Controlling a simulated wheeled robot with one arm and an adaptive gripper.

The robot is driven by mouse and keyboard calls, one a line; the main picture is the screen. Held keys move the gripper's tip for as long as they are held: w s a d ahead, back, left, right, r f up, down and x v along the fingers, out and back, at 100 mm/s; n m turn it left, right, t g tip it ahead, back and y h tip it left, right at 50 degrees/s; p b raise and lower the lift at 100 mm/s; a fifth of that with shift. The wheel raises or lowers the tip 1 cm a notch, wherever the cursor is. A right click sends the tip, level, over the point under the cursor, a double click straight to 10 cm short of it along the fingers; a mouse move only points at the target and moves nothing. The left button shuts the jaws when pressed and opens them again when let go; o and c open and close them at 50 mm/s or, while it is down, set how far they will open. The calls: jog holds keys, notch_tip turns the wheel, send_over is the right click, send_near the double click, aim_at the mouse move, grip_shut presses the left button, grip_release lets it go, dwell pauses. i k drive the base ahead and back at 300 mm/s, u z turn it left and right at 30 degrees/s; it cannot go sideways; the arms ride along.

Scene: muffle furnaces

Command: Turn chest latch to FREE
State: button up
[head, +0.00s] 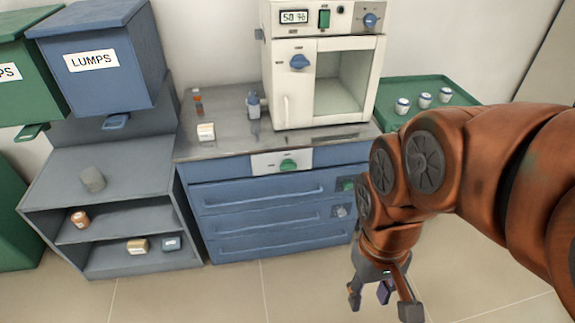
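The blue chest of drawers (262,228) stands under the metal worktop. A white plate (265,163) on its top front carries a green knob (288,164), which looks turned roughly sideways; its lettering is too small to read. A green fitting (347,184) and a grey fitting (341,211) sit at the right ends of drawers; I cannot tell which part is the latch. My gripper (382,302) hangs low in front of the chest's right side, apart from it, with its fingers spread. A small purple piece shows between them; I cannot tell what it is.
A white furnace (325,22) with an open chamber stands on the worktop (222,112). A green tray (455,97) holds several small jars at right. An open grey shelf (105,165) and LUMPS bin (88,80) stand left. Floor before the chest is clear.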

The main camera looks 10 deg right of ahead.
aim_at(289, 164)
jog(key=u, duration=0.35)
jog(key=k, duration=0.45)
jog(key=u, duration=1.5)
jog(key=i, duration=0.75)
jog(key=z, duration=0.65)
jog(key=i, duration=0.5)
jog(key=z, duration=0.55)
